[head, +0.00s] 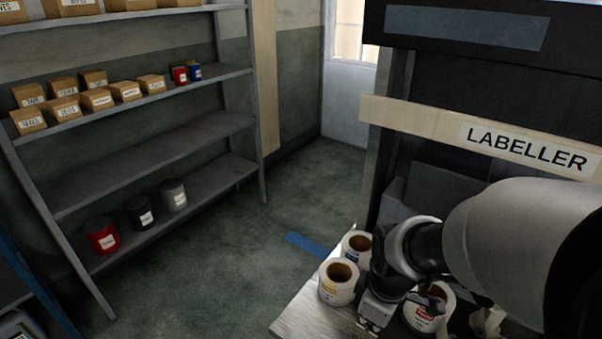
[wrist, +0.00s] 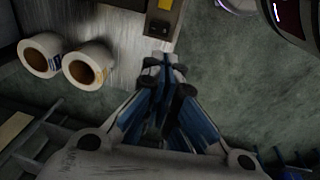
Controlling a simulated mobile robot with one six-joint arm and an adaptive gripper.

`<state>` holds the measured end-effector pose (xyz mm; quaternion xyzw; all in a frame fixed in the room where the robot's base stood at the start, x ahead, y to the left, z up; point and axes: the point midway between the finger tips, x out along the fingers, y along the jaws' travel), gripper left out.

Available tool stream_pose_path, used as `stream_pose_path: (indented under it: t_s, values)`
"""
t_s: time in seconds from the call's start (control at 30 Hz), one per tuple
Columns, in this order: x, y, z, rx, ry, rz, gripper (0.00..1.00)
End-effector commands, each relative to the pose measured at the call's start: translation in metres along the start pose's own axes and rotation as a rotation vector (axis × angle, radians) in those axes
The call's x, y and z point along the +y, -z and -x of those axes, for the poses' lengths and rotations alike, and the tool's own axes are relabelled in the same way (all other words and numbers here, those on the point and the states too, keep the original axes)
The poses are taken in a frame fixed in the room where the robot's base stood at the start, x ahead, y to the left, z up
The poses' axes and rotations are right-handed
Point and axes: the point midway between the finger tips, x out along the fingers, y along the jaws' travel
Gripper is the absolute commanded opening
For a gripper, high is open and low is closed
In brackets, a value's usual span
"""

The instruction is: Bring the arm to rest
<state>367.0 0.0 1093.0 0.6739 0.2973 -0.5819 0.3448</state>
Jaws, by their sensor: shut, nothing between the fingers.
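My gripper (head: 374,318) is low at the right of the head view, in front of the labeller (head: 480,140) and by the corner of a wooden-topped table (head: 300,318). In the wrist view my gripper (wrist: 160,62) points away from the camera, its fingers together and empty. Part of my arm covers the right side of the head view and hides much of the table.
Several white label rolls stand on the table: one at the back (head: 356,245), one at the front left (head: 338,283), one beside my gripper (head: 428,312). A grey shelf (head: 150,165) with boxes and cans stands at the left. The floor (head: 230,260) between is clear.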

Motion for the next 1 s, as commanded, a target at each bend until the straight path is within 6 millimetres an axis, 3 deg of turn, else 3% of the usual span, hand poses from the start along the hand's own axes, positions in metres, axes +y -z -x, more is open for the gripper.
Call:
stream_pose_path:
  t_s: [0.03,0.2,0.4,0.63,1.0]
  values:
    - [-0.004,-0.003,0.024,0.023,-0.03,-0.085,0.0]
    - [-0.028,-0.021,0.083,0.09,-0.084,-0.395,0.0]
    - [-0.063,-0.046,0.128,0.179,-0.12,-0.722,0.0]
    - [-0.085,-0.062,0.146,0.236,-0.126,-0.921,0.0]
    - [-0.087,-0.064,0.147,0.241,-0.126,-0.939,0.0]
